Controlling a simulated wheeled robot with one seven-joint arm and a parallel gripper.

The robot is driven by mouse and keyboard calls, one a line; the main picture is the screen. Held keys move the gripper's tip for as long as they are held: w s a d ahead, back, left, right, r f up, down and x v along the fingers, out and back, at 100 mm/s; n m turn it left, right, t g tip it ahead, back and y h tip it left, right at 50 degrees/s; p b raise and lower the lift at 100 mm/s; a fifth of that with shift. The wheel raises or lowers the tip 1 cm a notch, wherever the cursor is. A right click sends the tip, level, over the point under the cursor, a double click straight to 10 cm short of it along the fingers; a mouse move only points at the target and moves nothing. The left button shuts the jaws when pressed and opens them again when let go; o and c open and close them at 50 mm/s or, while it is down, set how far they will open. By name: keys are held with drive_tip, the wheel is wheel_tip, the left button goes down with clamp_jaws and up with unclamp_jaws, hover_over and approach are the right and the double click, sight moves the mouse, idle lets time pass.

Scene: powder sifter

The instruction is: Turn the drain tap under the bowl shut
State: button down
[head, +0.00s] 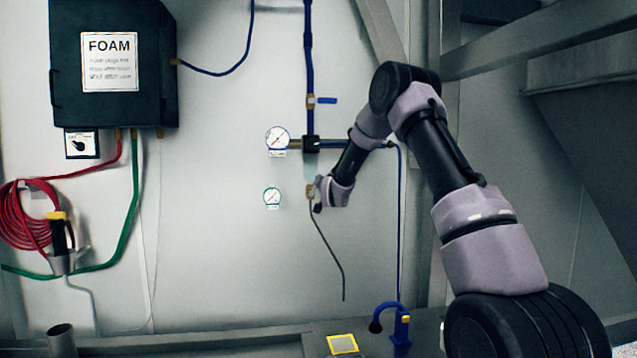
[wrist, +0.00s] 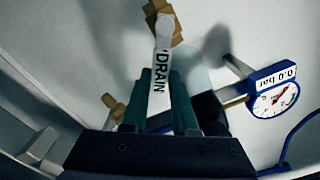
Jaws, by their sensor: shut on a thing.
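The drain tap shows in the wrist view as a brass body (wrist: 178,38) with a white lever (wrist: 160,88) marked DRAIN. In the head view the brass tap (head: 310,190) sits under a pale clear bowl (head: 309,169), with a thin dark tube hanging below it. My gripper (head: 319,196) is at the tap from the right. In the wrist view its green fingers (wrist: 160,82) are on both sides of the lever and shut on it. The lever points from the brass body down between the fingers. The fingers partly hide its lower end.
A round gauge (wrist: 275,98) marked 0.0 bar is at the right of the wrist view. Two gauges, the upper one (head: 277,139) and the lower one (head: 272,197), are left of the pipe. A blue-handled brass valve (head: 311,101) is above. A FOAM box (head: 150,75) hangs at left.

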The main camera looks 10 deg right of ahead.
drive_tip(key=shift+d+f+m, duration=0.45)
drive_tip(key=shift+f+m, duration=0.35)
drive_tip(key=shift+m, duration=1.05)
drive_tip(key=shift+d+f+m, duration=0.4)
drive_tip(key=shift+f+m, duration=0.45)
drive_tip(key=shift+m, duration=1.05)
drive_tip(key=shift+d+f+m, duration=0.45)
drive_tip(key=shift+f+m, duration=0.35)
drive_tip(key=shift+m, duration=1.05)
drive_tip(key=c, duration=0.7)
unclamp_jaws()
drive_tip(key=shift+s, duration=0.1)
drive_tip(key=s, duration=1)
drive_tip(key=shift+s, duration=0.35)
